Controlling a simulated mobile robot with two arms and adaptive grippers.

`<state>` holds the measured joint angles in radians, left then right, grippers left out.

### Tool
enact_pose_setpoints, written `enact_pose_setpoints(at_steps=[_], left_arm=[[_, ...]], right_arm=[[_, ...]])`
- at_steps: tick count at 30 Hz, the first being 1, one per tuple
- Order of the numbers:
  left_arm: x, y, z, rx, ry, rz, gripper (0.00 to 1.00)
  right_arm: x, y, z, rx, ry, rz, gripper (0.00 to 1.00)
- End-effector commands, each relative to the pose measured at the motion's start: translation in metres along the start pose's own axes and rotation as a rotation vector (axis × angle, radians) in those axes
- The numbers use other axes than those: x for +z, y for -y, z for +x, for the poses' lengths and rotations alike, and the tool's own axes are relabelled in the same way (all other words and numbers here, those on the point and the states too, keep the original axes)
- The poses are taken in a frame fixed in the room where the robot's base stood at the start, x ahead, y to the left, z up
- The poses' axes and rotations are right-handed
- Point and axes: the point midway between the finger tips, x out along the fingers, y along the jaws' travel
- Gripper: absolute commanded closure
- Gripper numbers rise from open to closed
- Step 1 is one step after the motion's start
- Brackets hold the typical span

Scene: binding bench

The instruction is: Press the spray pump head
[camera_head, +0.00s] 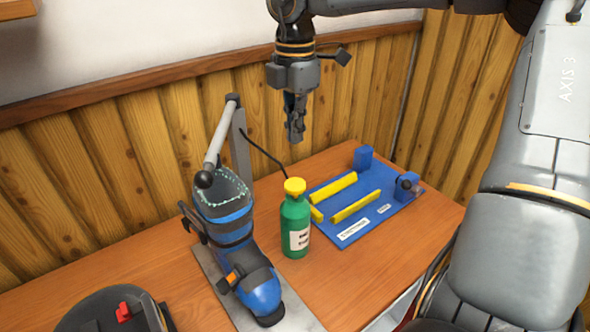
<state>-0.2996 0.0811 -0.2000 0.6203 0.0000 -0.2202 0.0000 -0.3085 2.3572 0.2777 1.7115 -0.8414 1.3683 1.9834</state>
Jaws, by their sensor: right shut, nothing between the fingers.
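A green spray bottle (295,232) with a yellow pump head (295,187) and a white label stands upright on the wooden bench, between the boot and the blue board. My right gripper (296,138) points down above the pump head, its fingers together and empty. In the picture a gap shows between the fingertips and the yellow head. A thin dark rod or cord runs behind the bottle's top. My left gripper does not show.
A blue ski boot (233,235) sits on a metal plate beside a grey post with a lever (217,140). A blue board (375,222) with yellow bars lies right of the bottle. The bench (415,250) is bare at the front right. A dark round object (108,313) is at lower left.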

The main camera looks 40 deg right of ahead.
Motion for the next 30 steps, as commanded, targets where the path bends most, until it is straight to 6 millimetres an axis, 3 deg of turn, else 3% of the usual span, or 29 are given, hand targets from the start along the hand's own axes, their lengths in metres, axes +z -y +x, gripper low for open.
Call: enact_pose_setpoints(at_steps=[9, 15, 30], left_arm=[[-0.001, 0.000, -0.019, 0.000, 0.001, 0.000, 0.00], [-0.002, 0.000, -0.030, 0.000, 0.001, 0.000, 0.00], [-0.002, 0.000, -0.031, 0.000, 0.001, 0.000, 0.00]], right_arm=[[0.000, 0.002, 0.067, -0.006, -0.002, -0.001, 1.00], [0.000, 0.001, 0.093, -0.004, -0.002, 0.001, 1.00], [0.000, 0.000, 0.104, 0.001, -0.001, 0.001, 1.00]])
